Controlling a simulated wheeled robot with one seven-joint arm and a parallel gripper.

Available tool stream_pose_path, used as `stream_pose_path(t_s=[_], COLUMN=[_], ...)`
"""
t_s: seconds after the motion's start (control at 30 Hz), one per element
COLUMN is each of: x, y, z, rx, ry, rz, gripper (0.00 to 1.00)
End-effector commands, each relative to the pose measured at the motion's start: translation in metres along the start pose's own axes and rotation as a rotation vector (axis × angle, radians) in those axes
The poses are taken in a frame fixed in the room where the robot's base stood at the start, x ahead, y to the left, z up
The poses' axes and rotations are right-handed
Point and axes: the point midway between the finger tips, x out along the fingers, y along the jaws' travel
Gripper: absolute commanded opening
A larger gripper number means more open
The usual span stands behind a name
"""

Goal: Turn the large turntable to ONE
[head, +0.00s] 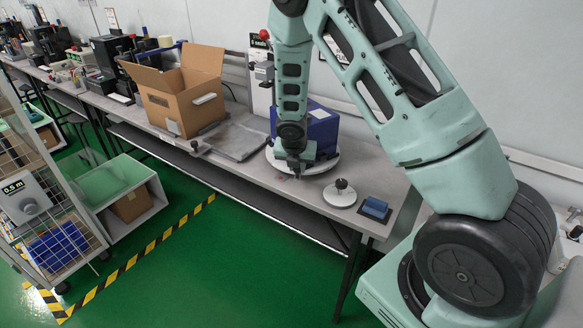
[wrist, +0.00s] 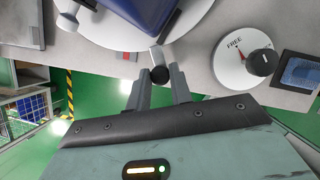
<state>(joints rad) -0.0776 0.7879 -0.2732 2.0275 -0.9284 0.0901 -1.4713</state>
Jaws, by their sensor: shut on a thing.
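The large turntable (head: 329,166) is a white disc on the bench, with a blue box (head: 318,128) standing on it. In the wrist view the turntable (wrist: 105,32) fills the top, and the blue box (wrist: 146,10) is cut off by the frame. My gripper (wrist: 159,86) is at the disc's front rim, shut on a black-knobbed handle (wrist: 160,74) that sticks out from the rim. In the head view my gripper (head: 294,170) hides that handle. I cannot read the word ONE anywhere.
A small white dial (head: 340,194) with a black knob stands right of the turntable; its red pointer is at FREE (wrist: 235,41). A blue block (head: 375,207) on a dark pad is beside it. A grey tray (head: 235,140) and open cardboard box (head: 180,95) stand left.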

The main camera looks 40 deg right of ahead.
Motion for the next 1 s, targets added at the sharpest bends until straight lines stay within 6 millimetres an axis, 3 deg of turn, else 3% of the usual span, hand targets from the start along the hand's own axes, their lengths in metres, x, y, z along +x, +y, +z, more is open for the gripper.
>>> stream_pose_path(t_s=[0.6, 1.0], x=[0.006, 0.007], y=[-0.051, -0.066], z=[0.011, 0.018], rx=[-0.266, -0.359], ry=[-0.001, -0.002], rz=[0.109, 0.147], gripper=[0.0, 0.0])
